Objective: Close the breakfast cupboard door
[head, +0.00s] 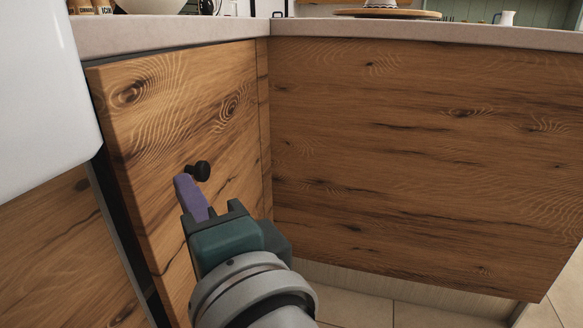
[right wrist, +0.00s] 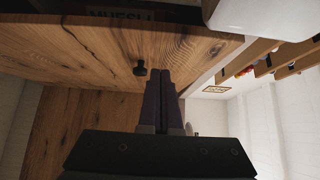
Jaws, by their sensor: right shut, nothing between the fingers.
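The cupboard door (head: 165,125) is a wood-grained panel under the counter at the left, with a dark gap along its left edge. In the right wrist view the door (right wrist: 75,50) stands ajar, and part of a box marked MUESLI (right wrist: 118,13) shows in the dark space behind it. The door has a black round knob (head: 202,170), also in the right wrist view (right wrist: 140,68). My right gripper (head: 185,180) is shut and empty, its purple fingertips beside the knob at the door's face. I cannot tell whether they touch it. My left gripper is not in view.
A pale countertop (head: 330,27) runs above the door. A fixed wood panel (head: 420,150) meets the door side at a corner on the right. A white rounded body (head: 45,100) stands close at the left. Tiled floor (head: 360,308) shows below.

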